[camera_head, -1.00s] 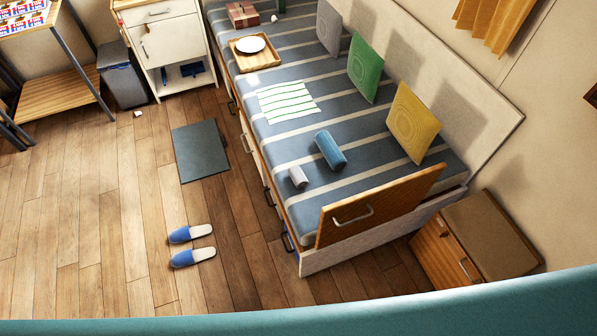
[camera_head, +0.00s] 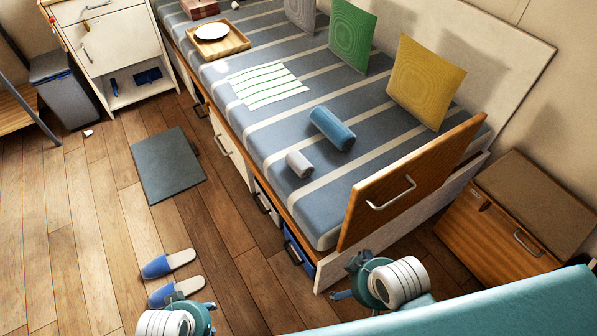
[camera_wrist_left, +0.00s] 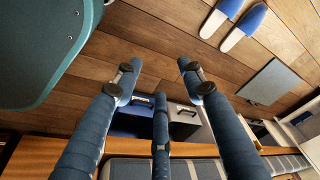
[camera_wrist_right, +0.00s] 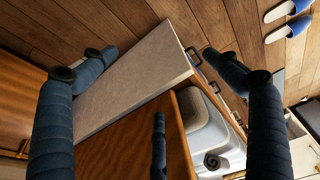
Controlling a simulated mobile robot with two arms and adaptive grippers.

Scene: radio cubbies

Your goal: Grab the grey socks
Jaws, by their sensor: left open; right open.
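The grey socks (camera_head: 299,163) appear as a small grey roll near the front edge of the striped bed (camera_head: 240,110). A rolled grey shape (camera_wrist_right: 217,161), likely the socks, shows low in the right wrist view. My right gripper (camera_head: 350,277) is open and empty in front of the bed's near end, apart from the socks. My left gripper (camera_head: 177,297) is open and empty over the floor near the slippers, left of the bed. The left wrist view shows its spread fingers with nothing between them.
A larger blue roll (camera_head: 332,128) lies beside the socks. A wooden board (camera_head: 410,185) with a handle rises at the bed's near end. A wooden cabinet (camera_head: 500,225) stands to the right. Blue slippers (camera_head: 170,263) and a dark mat (camera_head: 167,165) lie on the floor.

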